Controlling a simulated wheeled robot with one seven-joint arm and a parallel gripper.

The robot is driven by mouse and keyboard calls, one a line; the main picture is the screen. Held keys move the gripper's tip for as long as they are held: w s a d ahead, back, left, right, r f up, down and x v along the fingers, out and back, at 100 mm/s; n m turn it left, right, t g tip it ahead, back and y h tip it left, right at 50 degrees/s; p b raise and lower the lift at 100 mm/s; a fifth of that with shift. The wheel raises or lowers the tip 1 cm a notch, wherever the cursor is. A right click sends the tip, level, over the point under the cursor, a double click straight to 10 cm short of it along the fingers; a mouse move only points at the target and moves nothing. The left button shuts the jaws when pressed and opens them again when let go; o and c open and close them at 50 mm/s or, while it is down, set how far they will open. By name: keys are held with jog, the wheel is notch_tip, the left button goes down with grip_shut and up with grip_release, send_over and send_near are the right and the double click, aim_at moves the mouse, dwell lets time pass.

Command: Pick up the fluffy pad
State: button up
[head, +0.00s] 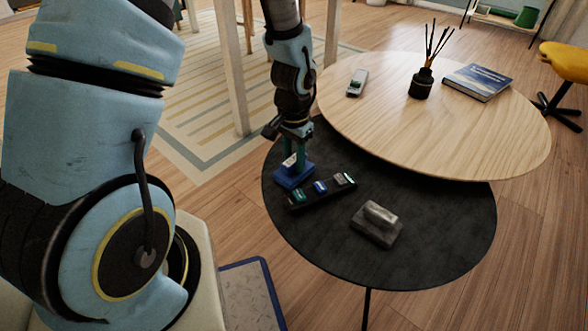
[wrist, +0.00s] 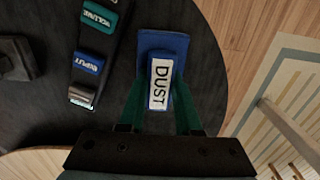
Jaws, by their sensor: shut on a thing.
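A blue pad (head: 292,178) with a raised handle is at the left side of the black round table (head: 440,240). In the wrist view, the handle of the blue pad (wrist: 164,44) carries a white label reading DUST. My gripper (head: 296,152) points down from above, its green fingers (wrist: 160,108) shut on either side of that handle. I cannot tell whether the pad touches the table. A grey pad (head: 378,222) with a lighter handle sits on the black table to the right. Neither pad's texture shows clearly enough to call it fluffy.
A dark strip (head: 325,193) with several labelled blocks lies close beside the blue pad. The higher wooden table (head: 400,120) holds a remote (head: 357,82), a reed diffuser (head: 422,82) and a book (head: 477,82). The black table's front right is clear.

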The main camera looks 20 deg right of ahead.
aim_at(294, 159)
grip_shut()
notch_tip(294, 159, up, 10)
jog(key=p, duration=0.3)
dwell(0.3)
jog(key=shift+o, duration=1.2)
grip_release()
grip_shut()
